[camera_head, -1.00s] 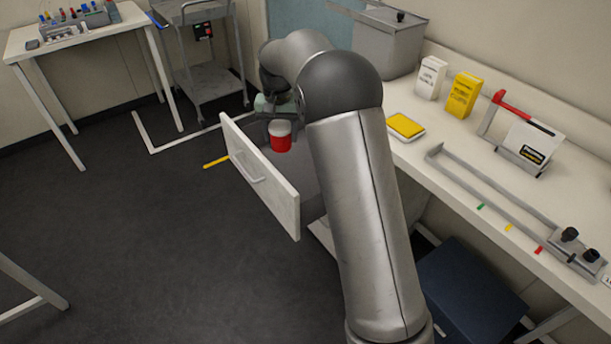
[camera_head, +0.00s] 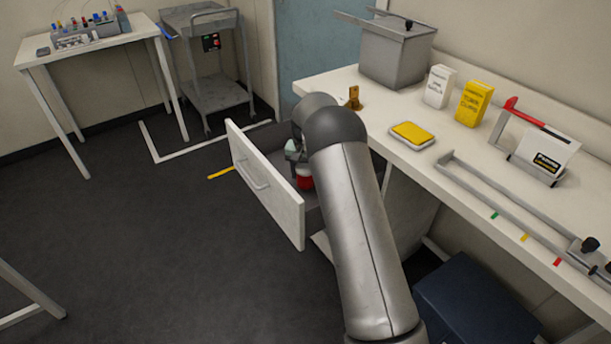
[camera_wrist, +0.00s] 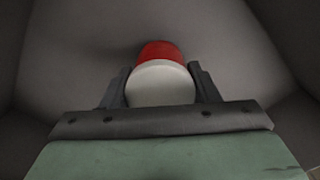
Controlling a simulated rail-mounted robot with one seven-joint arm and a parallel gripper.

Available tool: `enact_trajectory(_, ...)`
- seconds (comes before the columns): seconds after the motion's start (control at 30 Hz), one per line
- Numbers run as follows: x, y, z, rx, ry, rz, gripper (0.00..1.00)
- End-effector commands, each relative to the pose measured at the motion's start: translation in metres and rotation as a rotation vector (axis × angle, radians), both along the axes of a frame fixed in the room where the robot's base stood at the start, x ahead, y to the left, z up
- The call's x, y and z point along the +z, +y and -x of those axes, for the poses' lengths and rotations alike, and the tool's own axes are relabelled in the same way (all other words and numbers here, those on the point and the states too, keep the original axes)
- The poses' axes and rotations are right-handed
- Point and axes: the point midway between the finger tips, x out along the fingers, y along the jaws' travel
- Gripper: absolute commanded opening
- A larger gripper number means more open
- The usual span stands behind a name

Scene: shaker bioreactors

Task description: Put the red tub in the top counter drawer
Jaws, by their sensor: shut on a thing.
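The red tub (camera_head: 304,180) with a white lid is inside the open top counter drawer (camera_head: 266,189) in the head view, low between the drawer's walls. In the wrist view the tub (camera_wrist: 160,50) shows its white lid towards me and its red side beyond. My gripper (camera_wrist: 160,84) is shut on the tub, with one dark finger on each side of it. In the head view my gripper (camera_head: 296,155) is partly hidden by my arm. The grey drawer floor lies around the tub. I cannot tell whether the tub touches the floor.
The counter (camera_head: 400,165) above the drawer holds a yellow-topped tray (camera_head: 412,134), a white box (camera_head: 439,86), a yellow box (camera_head: 472,103) and a metal tank (camera_head: 396,58). A dark blue box (camera_head: 478,302) stands below.

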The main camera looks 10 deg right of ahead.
Motion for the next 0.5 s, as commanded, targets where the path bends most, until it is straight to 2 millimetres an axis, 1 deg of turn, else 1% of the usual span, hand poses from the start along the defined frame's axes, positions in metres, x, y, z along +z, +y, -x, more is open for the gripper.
enact_trajectory(0.03,-0.008,0.0,0.001,0.0,0.002,0.0,0.3)
enact_trajectory(0.1,-0.014,0.0,0.0,0.0,0.001,0.0,0.3)
enact_trajectory(0.33,-0.014,0.0,0.0,0.0,0.0,-0.001,0.3)
enact_trajectory(0.47,-0.018,0.0,0.0,0.0,0.0,0.0,0.3)
enact_trajectory(0.5,-0.017,0.0,0.0,0.0,0.0,0.0,0.66)
